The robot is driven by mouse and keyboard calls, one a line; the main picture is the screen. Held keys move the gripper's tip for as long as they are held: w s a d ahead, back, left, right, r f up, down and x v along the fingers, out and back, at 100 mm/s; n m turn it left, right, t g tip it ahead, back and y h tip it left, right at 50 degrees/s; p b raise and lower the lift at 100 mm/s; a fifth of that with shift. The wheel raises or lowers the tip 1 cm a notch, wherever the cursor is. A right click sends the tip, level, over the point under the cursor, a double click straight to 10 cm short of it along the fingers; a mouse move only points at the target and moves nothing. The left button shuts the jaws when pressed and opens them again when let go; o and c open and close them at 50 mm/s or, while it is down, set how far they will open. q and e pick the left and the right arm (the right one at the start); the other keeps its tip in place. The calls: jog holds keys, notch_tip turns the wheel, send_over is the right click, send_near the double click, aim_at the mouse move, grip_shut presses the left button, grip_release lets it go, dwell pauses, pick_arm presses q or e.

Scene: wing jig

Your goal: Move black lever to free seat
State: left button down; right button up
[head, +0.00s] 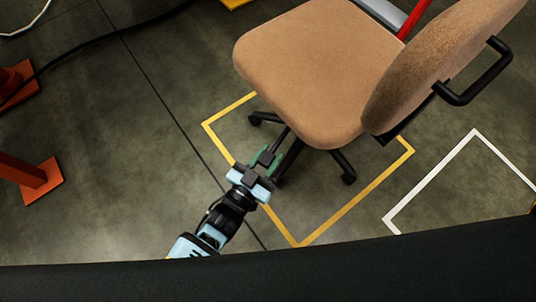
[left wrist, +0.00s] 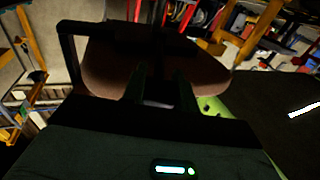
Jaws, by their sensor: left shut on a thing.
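An office chair with a tan seat (head: 310,70) stands with its black wheeled base inside a yellow floor outline. My left gripper (head: 272,158) is low beside the front-left edge of the seat, with its green fingers pointing towards the underside. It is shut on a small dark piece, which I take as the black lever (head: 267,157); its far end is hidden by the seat. In the left wrist view, the seat (left wrist: 102,68) is dark and close behind the fingers (left wrist: 160,90), and the lever cannot be made out. My right gripper is in neither view.
The yellow outline (head: 335,225) surrounds the chair base, and a white outline (head: 440,175) lies to the right. A black armrest loop (head: 472,92) sticks out by the backrest (head: 425,70). Orange post feet (head: 42,180) stand at the left, with a black cable (head: 80,50). The floor between is clear.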

pick_arm(q)
jog(key=shift+s+a+f, duration=0.15)
jog(key=shift+s+f, duration=0.05)
jog(key=shift+f, duration=0.25)
jog(key=shift+s+a+f, duration=0.1)
jog(key=shift+s+f, duration=0.05)
jog(key=shift+f, duration=0.3)
jog(key=c, duration=1.4)
grip_release()
jog(key=shift+o, duration=1.2)
jog(key=shift+w, duration=0.1)
jog(key=shift+o, duration=0.4)
jog(key=shift+w+d+r, duration=0.1)
jog(key=shift+r, duration=0.15)
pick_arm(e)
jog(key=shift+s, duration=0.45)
pick_arm(q)
jog(key=p+v, duration=0.2)
jog(key=v, duration=0.6)
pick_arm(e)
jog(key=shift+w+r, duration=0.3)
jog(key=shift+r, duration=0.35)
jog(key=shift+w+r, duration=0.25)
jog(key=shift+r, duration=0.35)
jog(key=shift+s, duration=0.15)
